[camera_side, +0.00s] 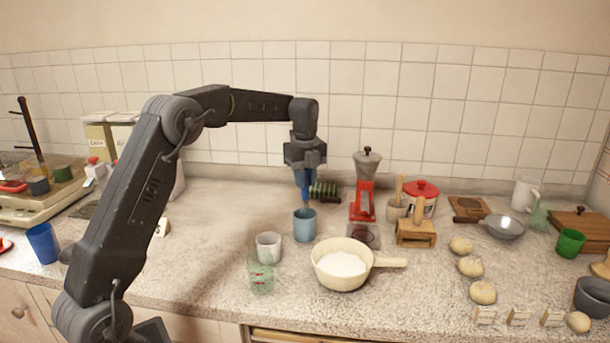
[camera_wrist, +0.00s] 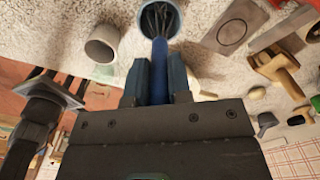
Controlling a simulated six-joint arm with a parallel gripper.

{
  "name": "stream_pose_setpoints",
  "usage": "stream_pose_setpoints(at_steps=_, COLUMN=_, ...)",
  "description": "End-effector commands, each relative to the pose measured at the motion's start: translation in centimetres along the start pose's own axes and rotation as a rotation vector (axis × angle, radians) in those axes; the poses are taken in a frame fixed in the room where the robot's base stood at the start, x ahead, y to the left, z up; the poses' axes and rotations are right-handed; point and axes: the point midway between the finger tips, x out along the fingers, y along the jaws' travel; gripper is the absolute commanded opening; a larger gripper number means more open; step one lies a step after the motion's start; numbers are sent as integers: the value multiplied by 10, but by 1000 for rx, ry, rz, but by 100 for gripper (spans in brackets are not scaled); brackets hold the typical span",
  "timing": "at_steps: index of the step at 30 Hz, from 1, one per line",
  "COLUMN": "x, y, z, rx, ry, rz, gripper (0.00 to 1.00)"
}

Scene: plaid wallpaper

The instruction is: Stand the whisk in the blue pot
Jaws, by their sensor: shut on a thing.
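My gripper (camera_side: 307,172) points straight down and is shut on the blue handle of the whisk (camera_side: 306,193). The whisk is upright, wires downward, directly over the light blue pot (camera_side: 305,228). In the wrist view the blue handle (camera_wrist: 159,62) runs between the jaws (camera_wrist: 159,82), and the dark wires show within the mouth of the pot (camera_wrist: 176,22). In the side view the wires are hidden by the pot wall, so their depth inside cannot be told. The pot stands upright on the counter.
A whitish cup (camera_side: 268,248), a clear measuring cup (camera_side: 261,278) and a cream pan of white powder (camera_side: 330,248) stand in front. A dark green ribbed object (camera_side: 325,191) and a red grinder (camera_side: 364,190) are close by on the right.

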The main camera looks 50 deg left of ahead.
Motion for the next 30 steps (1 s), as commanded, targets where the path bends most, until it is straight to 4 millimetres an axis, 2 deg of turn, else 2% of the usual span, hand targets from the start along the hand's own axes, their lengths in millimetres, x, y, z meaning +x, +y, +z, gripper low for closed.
stream_pose_setpoints(at_steps=7, x=0, y=0, z=0, rx=0, ry=0, rz=0, gripper=0)
stream_pose_setpoints(at_steps=8, x=0, y=0, z=0, rx=0, ry=0, rz=0, gripper=22)
stream_pose_setpoints(at_steps=16, x=0, y=0, z=0, rx=0, ry=0, rz=0, gripper=47)
stream_pose_setpoints(at_steps=25, x=-2, y=0, z=0, rx=0, ry=0, rz=0, gripper=48)
stream_pose_setpoints(at_steps=30, x=-23, y=0, z=0, rx=0, ry=-2, rz=-3, gripper=48)
